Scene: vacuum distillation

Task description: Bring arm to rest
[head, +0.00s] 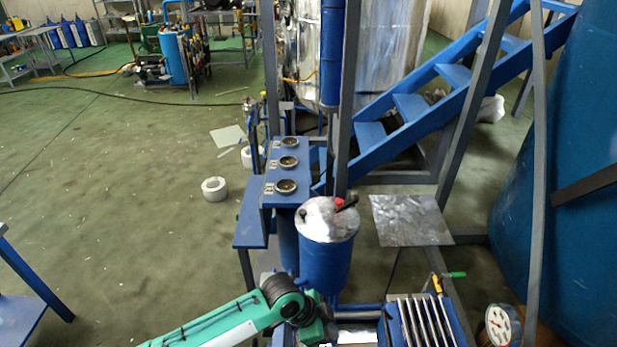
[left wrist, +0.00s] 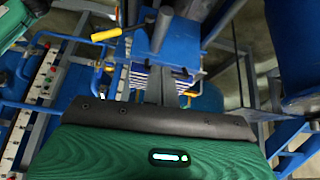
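My left arm (head: 235,318), green with a dark joint, comes in along the bottom of the head view. Its gripper (head: 335,322) is low in front of the blue cylinder (head: 325,262), beside the machine's ribbed metal part (head: 424,320). Its fingers do not show clearly and I cannot tell whether they are open or touch anything. In the left wrist view my green wrist housing (left wrist: 150,155) fills the bottom. A yellow-handled lever (left wrist: 106,34) and blue framework lie beyond it. My right gripper is not in view.
A blue panel with round gauges (head: 288,163) stands behind the cylinder. Blue stairs (head: 410,107), grey posts and a large blue tank (head: 565,170) crowd the right. A green-handled valve (head: 456,275) and a white dial (head: 502,326) are at lower right. The green floor (head: 110,190) at left is mostly clear.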

